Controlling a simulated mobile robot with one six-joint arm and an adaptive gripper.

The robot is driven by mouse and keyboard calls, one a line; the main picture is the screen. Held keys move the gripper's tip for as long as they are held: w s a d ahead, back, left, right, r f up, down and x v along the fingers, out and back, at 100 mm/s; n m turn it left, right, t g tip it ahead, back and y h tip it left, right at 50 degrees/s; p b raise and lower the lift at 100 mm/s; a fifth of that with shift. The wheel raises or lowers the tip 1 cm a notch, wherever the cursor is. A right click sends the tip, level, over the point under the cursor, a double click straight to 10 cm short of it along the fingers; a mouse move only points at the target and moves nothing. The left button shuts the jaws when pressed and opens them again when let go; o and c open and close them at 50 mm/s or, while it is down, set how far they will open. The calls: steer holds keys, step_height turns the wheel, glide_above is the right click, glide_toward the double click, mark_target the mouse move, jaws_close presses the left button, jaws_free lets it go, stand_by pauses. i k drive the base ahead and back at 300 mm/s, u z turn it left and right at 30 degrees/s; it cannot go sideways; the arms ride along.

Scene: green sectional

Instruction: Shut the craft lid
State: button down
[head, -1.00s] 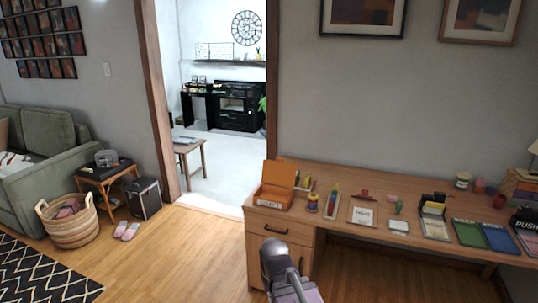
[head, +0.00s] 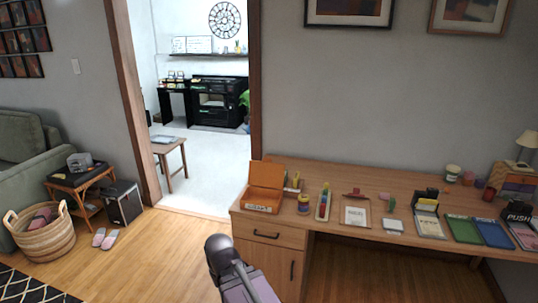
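An orange craft box (head: 262,207) sits at the left end of the wooden desk. Its orange lid (head: 267,175) stands raised at the back, so the box is open. Some light-coloured contents or a label show low at its front, too small to make out. Part of my arm shows at the bottom centre, in front of the desk's drawers and below the box. My gripper itself cannot be made out, and nothing of mine touches the box or lid.
The desk (head: 340,233) also holds a small jar (head: 304,204), a tray of coloured items (head: 324,204), a clipboard (head: 355,215) and several books (head: 478,231) to the right. A wicker basket (head: 42,236) and slippers (head: 105,238) lie on the floor at left. Open floor lies before the desk.

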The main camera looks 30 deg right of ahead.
mark_target(266, 173)
steer(key=z, duration=0.3)
steer(key=i, duration=0.95)
steer(key=z, duration=0.55)
